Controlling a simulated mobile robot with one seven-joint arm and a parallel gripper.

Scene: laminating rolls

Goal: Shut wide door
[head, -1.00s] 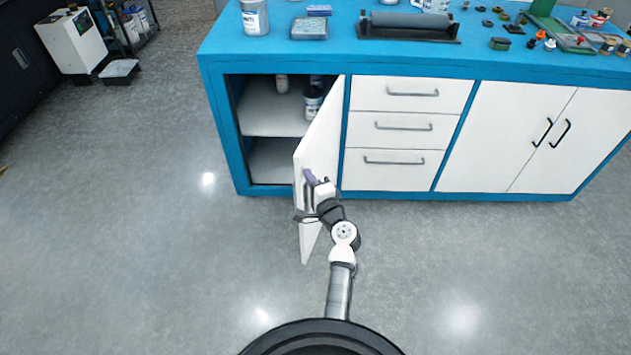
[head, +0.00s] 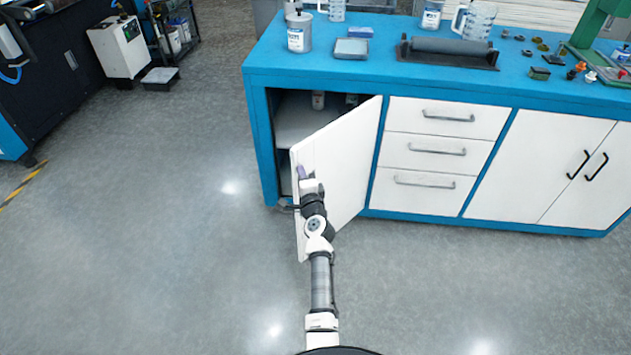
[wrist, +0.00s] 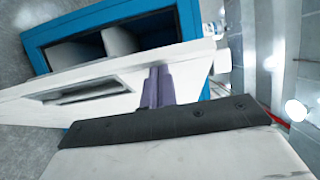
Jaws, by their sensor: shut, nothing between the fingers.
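The wide white door (head: 345,160) stands partly open on the left side of the blue cabinet, hinged on its right edge beside the drawers. My gripper (head: 304,172) is at the outer face of the door near its free edge. In the wrist view the purple fingers (wrist: 158,88) are together and reach up to the white door (wrist: 120,100), whose handle (wrist: 80,90) shows to their left. I cannot tell whether the fingertips touch the door. The cabinet opening (head: 290,110) shows a shelf and a small container inside.
The blue worktop (head: 350,80) carries cans, a roller tray (head: 448,50) and small parts. Closed drawers (head: 435,150) and two closed doors (head: 565,170) are to the right. Grey floor is clear left of the cabinet.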

